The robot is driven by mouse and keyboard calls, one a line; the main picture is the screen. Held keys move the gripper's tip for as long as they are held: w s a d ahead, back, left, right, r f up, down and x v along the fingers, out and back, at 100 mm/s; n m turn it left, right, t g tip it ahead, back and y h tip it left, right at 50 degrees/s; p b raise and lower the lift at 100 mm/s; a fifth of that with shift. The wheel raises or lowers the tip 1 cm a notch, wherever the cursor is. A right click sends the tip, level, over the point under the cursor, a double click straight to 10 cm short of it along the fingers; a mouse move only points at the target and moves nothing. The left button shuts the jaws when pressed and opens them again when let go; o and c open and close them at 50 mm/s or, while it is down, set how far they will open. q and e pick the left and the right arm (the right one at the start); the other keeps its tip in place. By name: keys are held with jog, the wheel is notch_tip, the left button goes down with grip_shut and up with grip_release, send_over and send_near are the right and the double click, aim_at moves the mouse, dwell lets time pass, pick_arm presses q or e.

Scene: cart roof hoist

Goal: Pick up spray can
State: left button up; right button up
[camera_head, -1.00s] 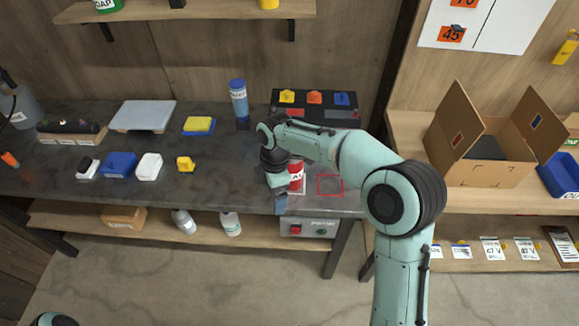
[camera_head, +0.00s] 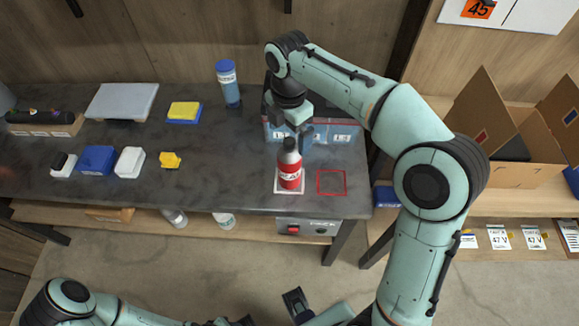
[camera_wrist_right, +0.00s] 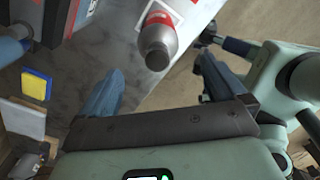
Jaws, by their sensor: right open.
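The spray can (camera_head: 290,172), red with a white label and a grey top, stands upright on a white square at the front of the dark bench. It also shows in the right wrist view (camera_wrist_right: 157,42), its grey top towards me. My right gripper (camera_head: 293,130) is open and empty, just behind and above the can in the head view. In the right wrist view its blue fingers (camera_wrist_right: 161,82) are spread, and the can is beyond them, not between them. My left gripper (camera_head: 297,305) is partly cut off at the bottom edge of the head view; its opening is unclear.
A red outlined square (camera_head: 332,182) is empty beside the can. A toolbox (camera_head: 335,133) stands behind it, partly hidden by my arm. A blue bottle (camera_head: 228,84) and a yellow block (camera_head: 171,160) are to the left. A cardboard box (camera_head: 510,150) stands right.

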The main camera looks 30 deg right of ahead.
aim_at(289, 140)
notch_tip(289, 140, down, 7)
jog(key=shift+w+d+r+b, duration=0.1)
jog(key=shift+w+d+b, duration=0.05)
jog(key=shift+b, duration=0.45)
grip_shut()
jog(key=shift+r, duration=0.15)
